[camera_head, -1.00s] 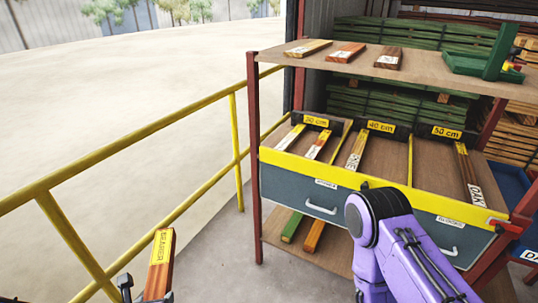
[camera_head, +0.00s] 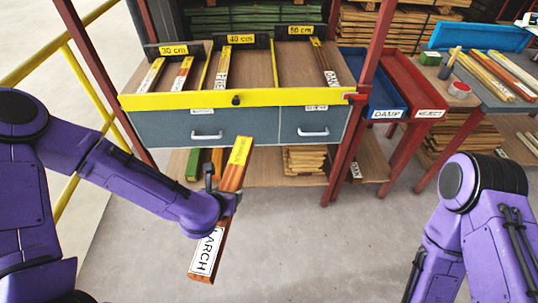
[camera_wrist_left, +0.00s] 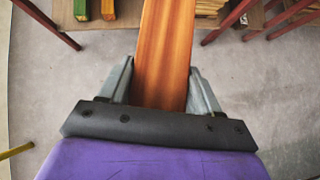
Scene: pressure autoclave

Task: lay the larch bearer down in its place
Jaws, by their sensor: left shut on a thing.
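The larch bearer (camera_head: 207,252) is a reddish-brown bar with a yellow upper end and a white label reading "ARCH" as far as it shows. My left gripper (camera_head: 225,197) is shut around its middle and holds it tilted in front of the drawer unit. The bearer (camera_wrist_left: 165,50) also runs between both fingers of my left gripper (camera_wrist_left: 162,85) in the left wrist view. The open drawer (camera_head: 180,100) has compartments marked 30 cm, 40 cm and 50 cm. Two bars lie under 30 cm, one under 40 cm (camera_head: 222,70) and one under 50 cm (camera_head: 322,60). My right gripper is out of view.
The drawer's yellow front rim and red rack posts (camera_head: 345,125) stand close by. A blue DAMP tray (camera_head: 385,112) and a red REJECT tray (camera_head: 430,110) stand to the right, beside a bench with bars. A yellow railing (camera_head: 62,60) is at left. The middle floor is clear.

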